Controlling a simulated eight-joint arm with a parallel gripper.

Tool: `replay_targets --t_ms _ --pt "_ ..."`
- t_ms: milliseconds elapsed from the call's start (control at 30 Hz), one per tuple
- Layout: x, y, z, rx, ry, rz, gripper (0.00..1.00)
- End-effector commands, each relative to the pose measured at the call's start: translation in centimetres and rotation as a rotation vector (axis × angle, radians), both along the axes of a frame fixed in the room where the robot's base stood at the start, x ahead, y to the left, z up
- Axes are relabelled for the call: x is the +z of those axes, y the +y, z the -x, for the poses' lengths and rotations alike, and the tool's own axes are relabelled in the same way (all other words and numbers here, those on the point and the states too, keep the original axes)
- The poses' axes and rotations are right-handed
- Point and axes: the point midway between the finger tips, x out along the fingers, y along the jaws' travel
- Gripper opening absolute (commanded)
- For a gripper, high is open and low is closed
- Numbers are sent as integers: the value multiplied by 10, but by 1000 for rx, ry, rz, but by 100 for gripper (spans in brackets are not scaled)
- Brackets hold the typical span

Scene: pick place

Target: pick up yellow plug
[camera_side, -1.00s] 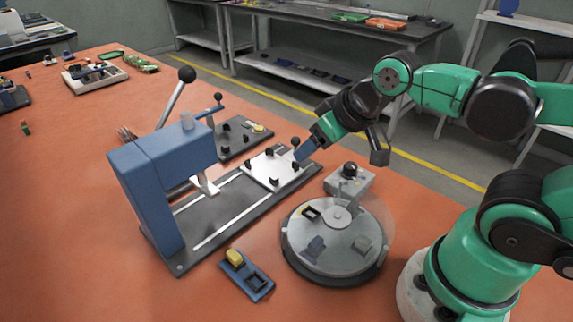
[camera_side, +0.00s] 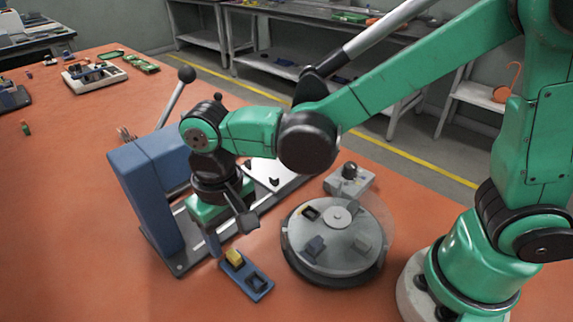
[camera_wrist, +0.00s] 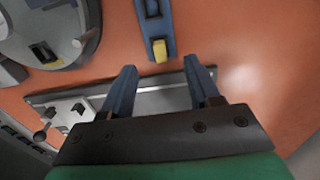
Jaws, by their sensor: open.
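The yellow plug (camera_side: 235,257) sits at one end of a small blue holder (camera_side: 257,285) on the orange table, in front of the blue press. In the wrist view the yellow plug (camera_wrist: 159,50) shows at the end of the blue holder (camera_wrist: 155,22), beyond the fingertips and between their lines. My gripper (camera_wrist: 162,70) is open and empty, with its two blue fingers spread apart. In the side view my gripper (camera_side: 214,246) points down just behind and to the left of the plug, apart from it. One finger is partly hidden there.
A blue press (camera_side: 150,195) with a lever and a grey rail base stands close behind my gripper. A round turntable (camera_side: 335,270) with a clear cover is right of the holder. A grey box with a black knob (camera_side: 349,180) stands behind it. Table in front is clear.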

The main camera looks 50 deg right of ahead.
Motion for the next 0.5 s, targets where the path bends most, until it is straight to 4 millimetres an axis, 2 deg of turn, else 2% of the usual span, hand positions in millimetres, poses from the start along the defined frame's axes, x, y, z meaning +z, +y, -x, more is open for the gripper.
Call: replay_targets --t_ms 300,500 --pt "-38 0 -1 0 -2 -1 55" --pt "-49 -1 0 0 -3 -1 55"
